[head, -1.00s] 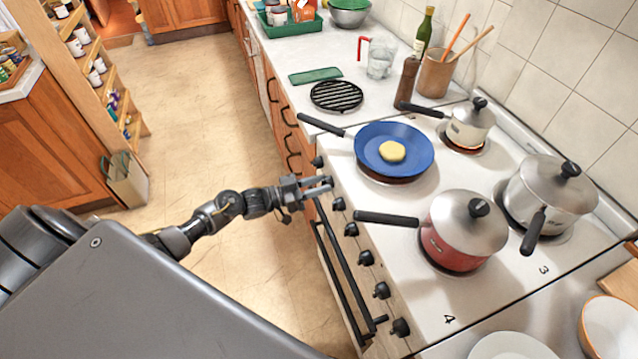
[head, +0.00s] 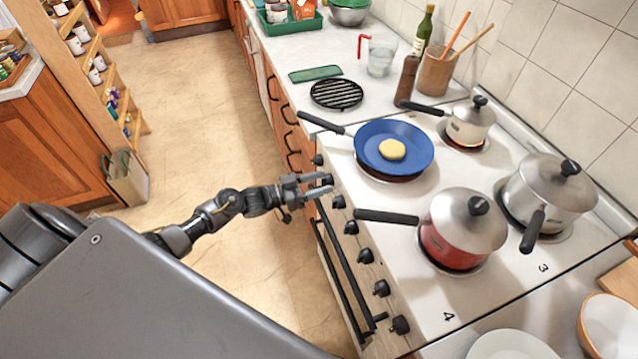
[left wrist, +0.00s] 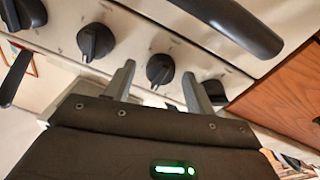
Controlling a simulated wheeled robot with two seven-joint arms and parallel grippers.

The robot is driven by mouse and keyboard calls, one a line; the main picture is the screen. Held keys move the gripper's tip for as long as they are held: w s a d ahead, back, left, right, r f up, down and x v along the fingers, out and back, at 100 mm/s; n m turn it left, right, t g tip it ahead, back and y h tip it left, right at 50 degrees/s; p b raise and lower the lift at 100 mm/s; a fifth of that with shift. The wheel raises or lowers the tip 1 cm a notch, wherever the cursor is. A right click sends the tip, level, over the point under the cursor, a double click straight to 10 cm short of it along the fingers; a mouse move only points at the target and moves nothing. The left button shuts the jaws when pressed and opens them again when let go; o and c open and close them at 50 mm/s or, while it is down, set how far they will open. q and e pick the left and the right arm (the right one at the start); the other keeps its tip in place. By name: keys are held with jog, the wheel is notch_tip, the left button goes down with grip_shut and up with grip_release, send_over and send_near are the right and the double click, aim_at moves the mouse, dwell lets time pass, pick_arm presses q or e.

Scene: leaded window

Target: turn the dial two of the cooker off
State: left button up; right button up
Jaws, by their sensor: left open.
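The cooker (head: 445,296) has a row of black dials along its front edge. My left gripper (head: 321,184) is open at the far part of this row, its fingers pointing at the front panel. In the left wrist view a black dial (left wrist: 160,70) lies between the spread fingers (left wrist: 160,88), with a gap visible on both sides. I cannot tell whether the fingertips reach past it. A neighbouring dial (left wrist: 96,41) is to its left. The dial's number and setting are not readable. In the head view the fingers partly cover that dial. My right gripper is not in view.
A blue frying pan (head: 394,149) has its handle over the front edge beyond my gripper. The red pot's handle (head: 386,217) reaches toward the front edge nearer me. A black oven rail (head: 345,280) runs below the dials. Floor is clear.

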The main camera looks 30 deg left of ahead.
pick_arm(q)
jog(key=shift+a, duration=0.1)
jog(key=r+b+v, duration=0.1)
jog(key=b+v, duration=0.1)
jog(key=v, duration=0.8)
jog(key=shift+s+a+f, duration=0.25)
jog(key=shift+f, duration=0.3)
jog(key=shift+d, duration=0.15)
